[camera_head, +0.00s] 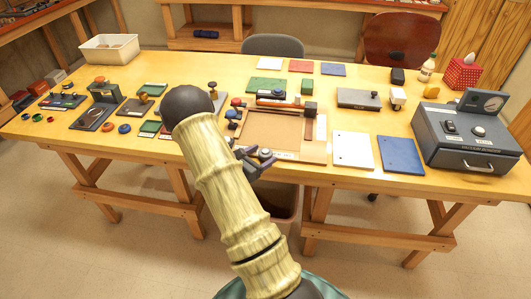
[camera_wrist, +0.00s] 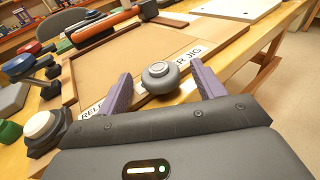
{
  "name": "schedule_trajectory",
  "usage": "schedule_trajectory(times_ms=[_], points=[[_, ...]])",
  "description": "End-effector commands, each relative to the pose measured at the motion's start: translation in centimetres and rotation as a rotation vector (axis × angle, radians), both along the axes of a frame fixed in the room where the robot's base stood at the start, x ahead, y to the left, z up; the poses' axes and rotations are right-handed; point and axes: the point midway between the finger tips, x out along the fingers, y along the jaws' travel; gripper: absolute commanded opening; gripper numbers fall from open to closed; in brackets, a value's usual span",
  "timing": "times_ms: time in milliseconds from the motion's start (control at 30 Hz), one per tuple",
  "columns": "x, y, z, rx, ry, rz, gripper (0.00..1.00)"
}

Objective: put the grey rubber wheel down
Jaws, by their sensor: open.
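The grey rubber wheel (camera_wrist: 160,77) shows in the wrist view as a round grey disc with a paler raised hub. It appears to rest at the front edge of the wooden jig (camera_wrist: 130,56), over the middle of a white label that it partly hides. My gripper (camera_wrist: 162,88) is open, with one purple finger on each side of the wheel and a visible gap on both sides. In the head view my gripper (camera_head: 254,161) is at the jig's front edge (camera_head: 285,155), and my arm covers part of the bench there.
A white board (camera_head: 353,150) and a blue board (camera_head: 401,155) lie right of the jig, before a grey machine (camera_head: 472,133). Small knobs and coloured parts crowd the jig's left side. A round white button (camera_wrist: 40,125) stands close left of my gripper. Bare bench shows along the front edge.

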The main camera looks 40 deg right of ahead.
Motion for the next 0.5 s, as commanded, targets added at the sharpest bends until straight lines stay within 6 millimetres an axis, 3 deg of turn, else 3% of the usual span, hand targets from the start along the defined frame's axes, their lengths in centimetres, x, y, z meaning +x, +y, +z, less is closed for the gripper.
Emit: schedule_trajectory(times_ms=[100, 500], points=[[0.09, -0.82, -0.14, 0.0, 0.0, 0.0, 0.68], [0.12, -0.82, -0.15, 0.0, 0.0, 0.001, 0.68]])
